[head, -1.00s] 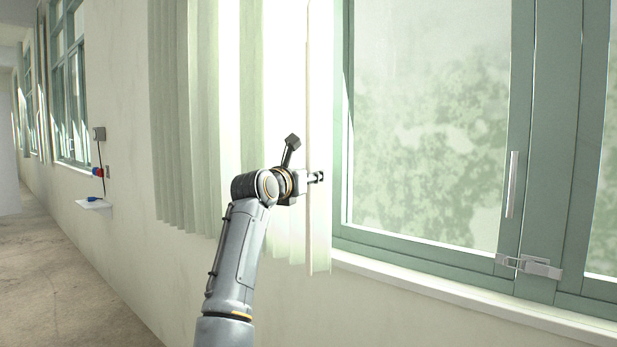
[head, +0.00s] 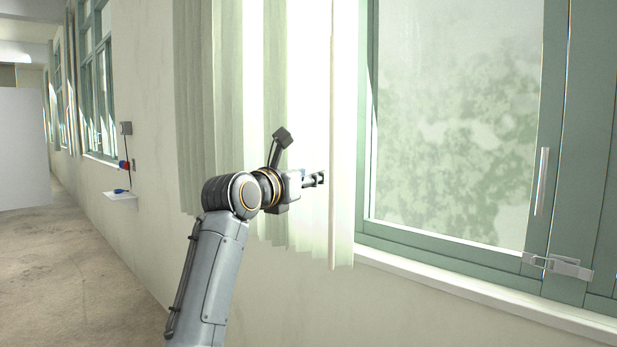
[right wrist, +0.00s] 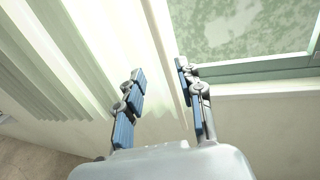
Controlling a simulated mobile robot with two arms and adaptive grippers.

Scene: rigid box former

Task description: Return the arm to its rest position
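One arm of mine shows in the head view; it matches the right wrist view, so I take it as the right one. My right gripper (head: 318,179) is in front of the pale green curtain (head: 200,110), left of its free edge. The right wrist view shows this gripper (right wrist: 161,72) with its two blue-padded fingers apart and nothing clearly held. The curtain's edge (right wrist: 166,45) shows in the gap between the fingers; I cannot tell whether they touch it. My left gripper is not in view.
The green-framed window (head: 460,130) is right of the curtain, with a metal latch (head: 560,266) low on its frame. A white sill (head: 470,290) runs below. A small wall shelf (head: 121,201) and open floor (head: 70,270) are at left.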

